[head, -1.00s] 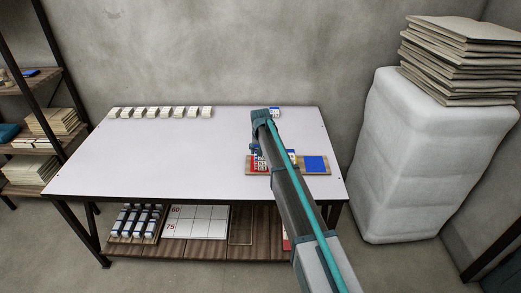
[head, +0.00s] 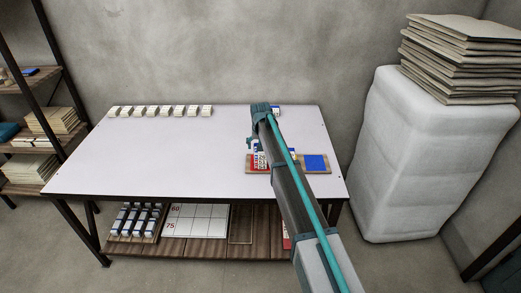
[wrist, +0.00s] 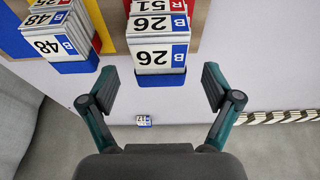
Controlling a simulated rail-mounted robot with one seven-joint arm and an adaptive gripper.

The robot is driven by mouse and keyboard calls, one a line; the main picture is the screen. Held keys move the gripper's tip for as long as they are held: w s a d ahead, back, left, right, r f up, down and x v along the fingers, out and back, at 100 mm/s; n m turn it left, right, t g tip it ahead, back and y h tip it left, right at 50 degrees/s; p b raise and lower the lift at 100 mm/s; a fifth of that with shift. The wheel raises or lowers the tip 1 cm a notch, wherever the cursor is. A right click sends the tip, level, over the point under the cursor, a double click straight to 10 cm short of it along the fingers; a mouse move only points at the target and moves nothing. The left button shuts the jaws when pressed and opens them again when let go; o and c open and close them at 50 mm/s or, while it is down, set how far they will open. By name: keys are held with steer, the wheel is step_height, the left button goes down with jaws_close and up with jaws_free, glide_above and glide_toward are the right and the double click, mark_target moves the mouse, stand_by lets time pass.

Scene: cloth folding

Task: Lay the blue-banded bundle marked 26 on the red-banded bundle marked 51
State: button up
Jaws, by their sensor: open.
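The blue-banded bundle marked 26 (wrist: 156,52) shows its labelled faces in the wrist view, just beyond my open fingertips. It appears to lie on the red-banded bundle marked 51 (wrist: 157,6), whose label peeks out behind it at the top edge. How far the two overlap is partly hidden. My gripper (wrist: 160,88) is open and empty, with its fingers apart on either side of the bundle's near end. In the head view my gripper (head: 250,142) is above the table near the board, and my arm hides part of the bundles.
A wooden board (head: 286,171) holds the bundles and has a bare blue square at its right. Another bundle marked 48 (wrist: 60,45) is beside the 26 bundle. A row of white blocks (head: 160,111) lines the back of the table (head: 150,155). The table's left and middle are clear.

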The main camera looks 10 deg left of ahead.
steer(key=b+v, duration=0.1)
steer(key=v, duration=0.8)
steer(key=shift+r, duration=0.3)
steer(key=shift+s, duration=0.15)
